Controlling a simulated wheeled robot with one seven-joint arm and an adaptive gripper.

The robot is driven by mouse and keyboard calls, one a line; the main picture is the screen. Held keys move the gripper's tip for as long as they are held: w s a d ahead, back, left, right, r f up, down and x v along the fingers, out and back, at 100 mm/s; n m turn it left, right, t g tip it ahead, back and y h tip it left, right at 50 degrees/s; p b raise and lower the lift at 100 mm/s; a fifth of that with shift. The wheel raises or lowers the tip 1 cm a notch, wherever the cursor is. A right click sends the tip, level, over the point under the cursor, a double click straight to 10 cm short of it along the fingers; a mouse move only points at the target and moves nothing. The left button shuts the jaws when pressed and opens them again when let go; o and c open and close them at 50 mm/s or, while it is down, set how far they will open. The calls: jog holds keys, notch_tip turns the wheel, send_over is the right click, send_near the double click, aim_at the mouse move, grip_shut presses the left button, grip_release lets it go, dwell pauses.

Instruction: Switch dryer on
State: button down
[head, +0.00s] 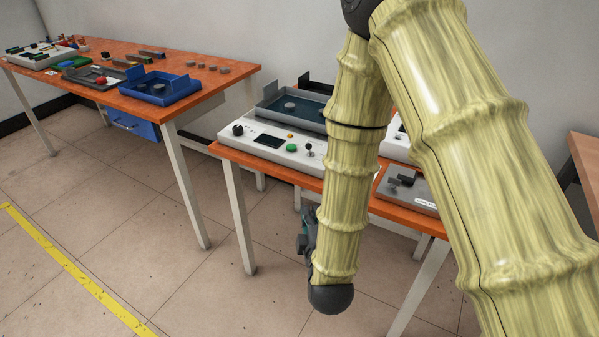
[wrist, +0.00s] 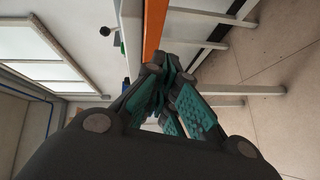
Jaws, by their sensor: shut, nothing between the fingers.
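A white control unit (head: 262,146) stands on the near orange-topped table, with a black knob (head: 238,130), dark screen (head: 270,141), small orange button (head: 290,136), green button (head: 292,148) and small lever (head: 309,150). I cannot tell for sure whether it is the dryer. The lever with its dark ball (wrist: 104,31) and a sliver of the green button (wrist: 117,40) also show in the wrist view. My gripper (wrist: 168,72) is shut and empty, apart from the unit. In the head view its teal part (head: 306,232) is mostly hidden behind my arm, below tabletop height.
A blue-grey tray (head: 270,106) is at the unit's back. A grey box with a switch (head: 410,190) stands to the right; my arm hides what lies between. The orange table edge (wrist: 155,25) is close ahead in the wrist view. Another table (head: 150,66) holds a blue tray (head: 158,89).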

jog(key=a+r+n+t+b, duration=0.3)
jog(key=a+r+n+b, duration=0.1)
jog(key=b, duration=0.1)
jog(key=shift+r+t, duration=0.3)
jog(key=shift+t, duration=0.1)
jog(key=shift+w, duration=0.15)
jog(key=x, duration=0.7)
jog(key=b+x, duration=0.1)
jog(key=x, duration=0.3)
jog(key=shift+d, duration=0.35)
jog(key=shift+w+d+r, duration=0.2)
jog(key=shift+w+d, duration=0.2)
jog(key=shift+w, duration=0.05)
jog(key=shift+w+d+r, duration=0.2)
jog(key=shift+w+d, duration=0.2)
jog(key=shift+w, duration=0.1)
jog(key=shift+r, duration=0.2)
jog(key=shift+r+p, duration=0.1)
jog(key=shift+p, duration=0.3)
